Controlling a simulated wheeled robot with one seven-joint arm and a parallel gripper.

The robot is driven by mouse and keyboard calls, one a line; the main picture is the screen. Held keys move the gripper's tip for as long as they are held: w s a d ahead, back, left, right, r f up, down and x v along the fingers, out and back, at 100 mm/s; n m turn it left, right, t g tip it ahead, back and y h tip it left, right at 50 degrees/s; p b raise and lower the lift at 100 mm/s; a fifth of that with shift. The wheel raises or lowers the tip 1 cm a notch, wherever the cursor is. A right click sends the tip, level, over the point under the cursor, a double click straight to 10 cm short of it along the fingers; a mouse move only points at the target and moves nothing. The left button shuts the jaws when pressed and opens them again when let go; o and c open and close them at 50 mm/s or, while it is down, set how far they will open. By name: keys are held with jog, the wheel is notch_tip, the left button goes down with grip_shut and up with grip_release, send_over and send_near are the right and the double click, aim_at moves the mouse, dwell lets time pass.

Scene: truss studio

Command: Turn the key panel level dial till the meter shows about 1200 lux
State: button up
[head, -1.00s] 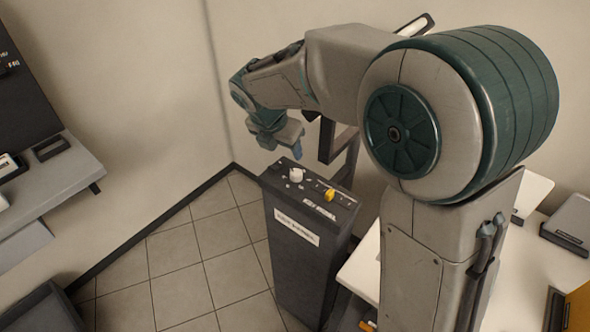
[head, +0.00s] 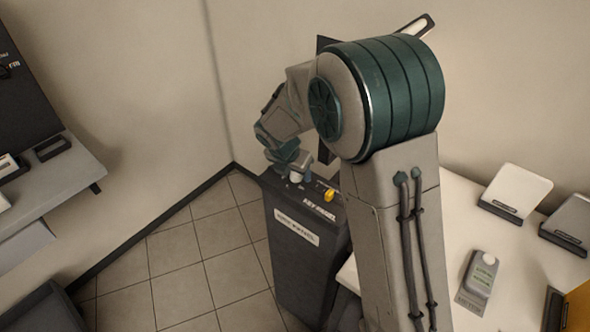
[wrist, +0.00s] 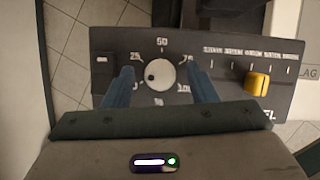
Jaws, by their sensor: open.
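The white level dial (wrist: 160,74) is a round knob on the dark key panel (wrist: 225,90), ringed by marks that include 25, 50 and 75. A small dark dot shows on its left side. My gripper (wrist: 159,82) is open, one blue finger on each side of the dial, with a gap visible on both sides. In the head view my gripper (head: 292,160) is down at the panel top and the white dial (head: 296,176) shows just under it. A handheld meter (head: 480,274) with a white dome and greenish screen lies on the white table; its reading is too small to read.
A yellow knob (wrist: 257,83) with a row of labels stands right of the dial; it also shows in the head view (head: 329,195). The dark pedestal (head: 300,250) stands near the wall corner. The white table (head: 530,245) holds stands at right.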

jog(key=c, duration=1)
jog(key=shift+m, duration=0.3)
